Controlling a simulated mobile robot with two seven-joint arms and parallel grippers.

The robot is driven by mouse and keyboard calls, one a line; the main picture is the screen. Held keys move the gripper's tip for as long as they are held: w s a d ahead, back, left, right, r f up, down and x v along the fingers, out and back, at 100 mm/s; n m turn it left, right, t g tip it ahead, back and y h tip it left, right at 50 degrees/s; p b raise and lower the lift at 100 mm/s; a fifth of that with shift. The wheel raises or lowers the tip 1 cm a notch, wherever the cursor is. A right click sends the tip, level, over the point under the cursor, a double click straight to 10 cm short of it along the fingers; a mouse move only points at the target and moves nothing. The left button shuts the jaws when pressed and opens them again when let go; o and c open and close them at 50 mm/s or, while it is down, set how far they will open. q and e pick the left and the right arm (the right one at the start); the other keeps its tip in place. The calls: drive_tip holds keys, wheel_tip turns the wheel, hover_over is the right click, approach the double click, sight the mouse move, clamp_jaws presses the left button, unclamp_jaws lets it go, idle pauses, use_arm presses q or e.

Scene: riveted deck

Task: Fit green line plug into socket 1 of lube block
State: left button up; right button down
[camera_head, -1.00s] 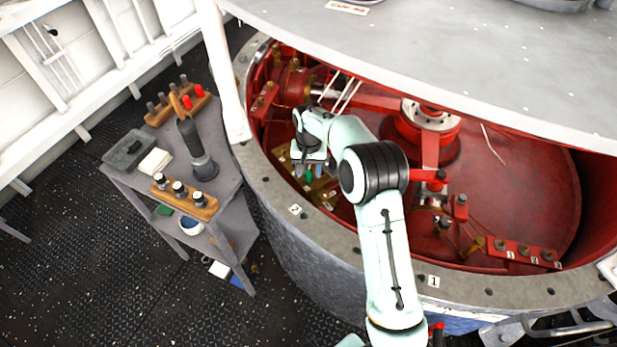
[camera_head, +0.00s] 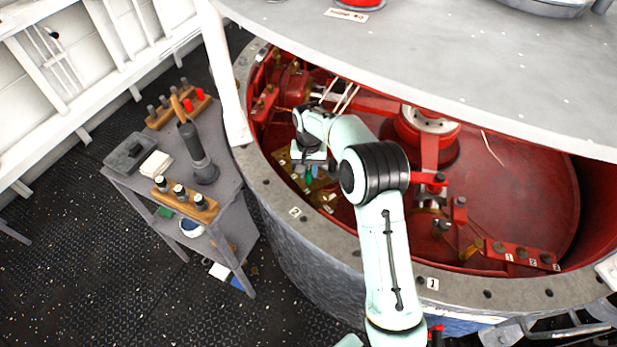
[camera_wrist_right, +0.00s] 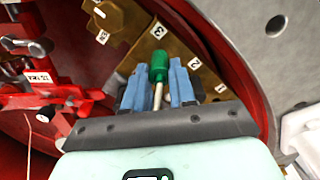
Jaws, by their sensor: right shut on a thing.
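The green line plug (camera_wrist_right: 159,66) is between the blue fingers of my right gripper (camera_wrist_right: 160,88), which is shut on it. Its green end and pale shank show in the right wrist view, the green end pointing away from the wrist. In the head view the green plug (camera_head: 309,177) shows below my right gripper (camera_head: 307,170), inside the red drum. A brass block (camera_wrist_right: 128,28) with number labels 1, 2 and 3 lies close beyond the fingertips; I take it as the lube block. Whether the plug touches it, and where socket 1's opening is, I cannot tell. My left gripper is not in view.
The drum's grey rim (camera_head: 345,245) curves close to my right arm. A grey cover (camera_head: 450,60) overhangs the far side. Red pipework and a red bar (camera_head: 525,254) with numbered fittings sit inside. A grey side table (camera_head: 228,180) with tools stands at left.

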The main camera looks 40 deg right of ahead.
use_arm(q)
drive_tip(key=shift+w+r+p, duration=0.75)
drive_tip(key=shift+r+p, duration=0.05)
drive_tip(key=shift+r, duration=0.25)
use_arm(e)
drive_tip(key=shift+r, duration=1.6)
